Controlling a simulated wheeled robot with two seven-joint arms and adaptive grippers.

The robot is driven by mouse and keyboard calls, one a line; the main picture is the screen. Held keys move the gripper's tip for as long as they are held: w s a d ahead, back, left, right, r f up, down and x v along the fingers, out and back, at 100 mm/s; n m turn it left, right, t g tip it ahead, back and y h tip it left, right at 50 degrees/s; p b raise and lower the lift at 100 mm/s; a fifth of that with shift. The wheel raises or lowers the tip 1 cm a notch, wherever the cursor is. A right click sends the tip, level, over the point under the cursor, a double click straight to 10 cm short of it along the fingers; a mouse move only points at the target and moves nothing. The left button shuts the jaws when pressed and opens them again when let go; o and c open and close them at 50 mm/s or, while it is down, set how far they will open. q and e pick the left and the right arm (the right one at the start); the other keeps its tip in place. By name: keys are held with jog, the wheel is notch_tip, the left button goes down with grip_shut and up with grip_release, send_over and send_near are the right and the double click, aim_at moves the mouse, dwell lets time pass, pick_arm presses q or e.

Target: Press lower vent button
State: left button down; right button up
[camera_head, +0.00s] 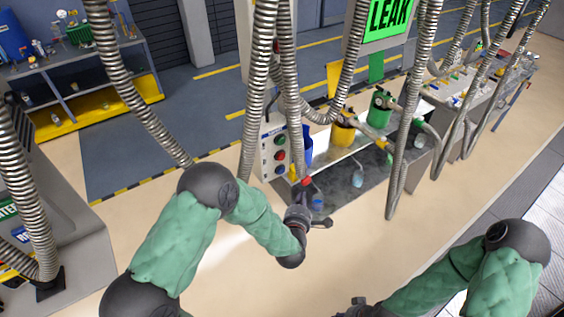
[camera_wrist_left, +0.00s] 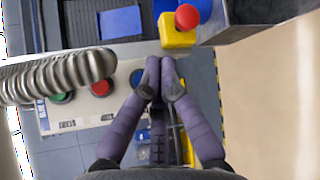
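In the left wrist view the green (camera_wrist_left: 61,97), red (camera_wrist_left: 100,88) and blue (camera_wrist_left: 137,78) buttons lie in a row left of the fingertips. My left gripper (camera_wrist_left: 167,63) is shut and empty, its tips just beside the blue button; contact cannot be told. It also shows in the head view (camera_head: 304,187). My right gripper (camera_head: 357,308) shows only partly at the bottom edge.
A grey corrugated hose (camera_wrist_left: 58,77) crosses in front of the panel's left part, partly covering the green and red buttons. A red knob on a yellow box (camera_wrist_left: 178,32) sits above right of the tips. More hoses (camera_head: 404,130) hang to the right.

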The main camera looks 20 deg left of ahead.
aim_at(281, 171)
pick_arm(q)
jog(key=shift+r+n, duration=0.3)
jog(key=shift+r, duration=0.25)
jog(key=shift+w+a, duration=0.1)
jog(key=w+a+b, duration=0.1)
jog(key=w+a, duration=0.4)
jog(key=a, duration=0.1)
jog(key=shift+w+a, duration=0.2)
jog(key=shift+a, duration=0.2)
dwell(1.3)
jog(key=shift+w+a+b, duration=0.25)
jog(key=shift+a+b, duration=0.1)
jog(key=shift+b, duration=0.2)
